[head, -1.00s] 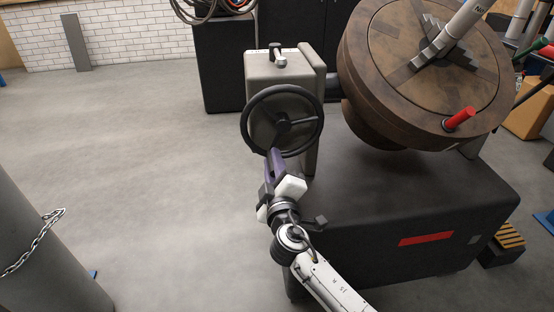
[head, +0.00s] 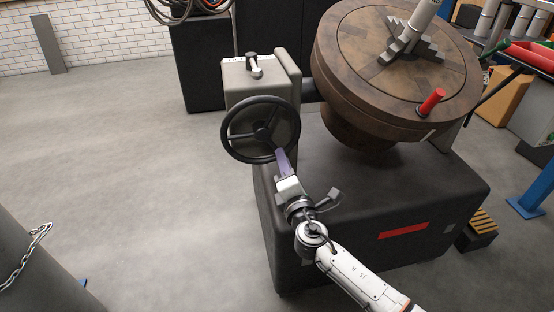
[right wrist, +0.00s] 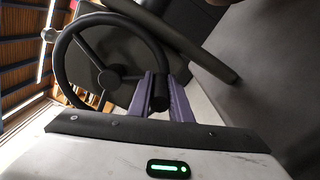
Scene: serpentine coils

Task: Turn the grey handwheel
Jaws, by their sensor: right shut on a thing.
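The handwheel (head: 228,143) is dark grey, with a thick rim, a few spokes and a hub, on the front of a beige-grey box. My right gripper (head: 282,156) is at the lower right of its rim. In the right wrist view the wheel (right wrist: 68,62) fills the left, and the purple fingers of my right gripper (right wrist: 160,95) stand on either side of a dark piece at the wheel's rim. The gripper is shut on the handwheel there. My left gripper is in no view.
The box (head: 234,85) carries a small lever (head: 254,66) on top. A large round brown table (head: 345,65) with a red handle (head: 432,101) sits on a dark base (head: 390,200) to the right. A grey post with a chain (head: 30,245) stands at the lower left. Floor at left is clear.

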